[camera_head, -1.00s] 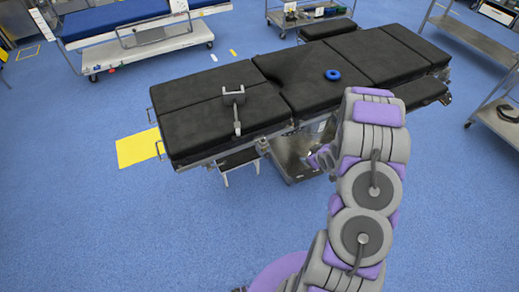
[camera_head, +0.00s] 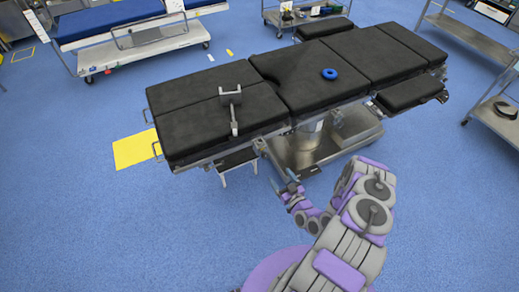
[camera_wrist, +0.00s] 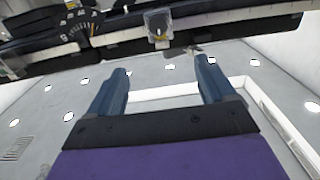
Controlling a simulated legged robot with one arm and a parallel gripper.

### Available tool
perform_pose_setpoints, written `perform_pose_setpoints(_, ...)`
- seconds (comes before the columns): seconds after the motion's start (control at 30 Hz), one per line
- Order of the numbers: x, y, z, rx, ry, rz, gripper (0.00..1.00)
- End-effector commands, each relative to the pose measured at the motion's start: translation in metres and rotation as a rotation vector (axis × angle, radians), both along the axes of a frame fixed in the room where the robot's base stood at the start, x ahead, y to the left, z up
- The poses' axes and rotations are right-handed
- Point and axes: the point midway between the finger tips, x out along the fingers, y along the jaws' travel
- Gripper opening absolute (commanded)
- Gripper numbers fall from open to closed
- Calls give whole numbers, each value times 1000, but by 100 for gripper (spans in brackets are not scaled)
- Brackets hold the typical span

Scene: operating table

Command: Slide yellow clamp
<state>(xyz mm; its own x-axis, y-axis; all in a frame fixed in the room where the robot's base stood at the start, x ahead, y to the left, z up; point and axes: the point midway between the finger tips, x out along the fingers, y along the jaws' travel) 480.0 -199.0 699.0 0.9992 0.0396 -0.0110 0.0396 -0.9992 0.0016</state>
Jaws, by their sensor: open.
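The operating table (camera_head: 200,130) has black pads and a metal side rail. In the wrist view, a grey clamp-like block (camera_wrist: 158,20) with a small yellow part (camera_wrist: 160,39) sits at the table's edge rail, beyond the gap between my fingers. In the head view, a small fitting (camera_head: 262,147) shows on the near side of the table, but its yellow part cannot be made out. My gripper (camera_head: 284,186) is low in front of the table's near side. In the wrist view, its two blue fingers (camera_wrist: 160,68) are apart, with nothing between them.
A blue ring (camera_head: 330,74) and a grey post-like fitting (camera_head: 232,97) are on the table top. Carts line the back and right. The blue floor in front is clear.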

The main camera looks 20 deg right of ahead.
Motion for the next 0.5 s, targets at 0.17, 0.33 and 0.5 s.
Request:
perform_pose_setpoints(0.17,7,1,0,4,-11,-4,83)
perform_pose_setpoints(0.33,29,3,0,2,-12,-1,83)
perform_pose_setpoints(0.5,60,3,1,0,-14,0,83)
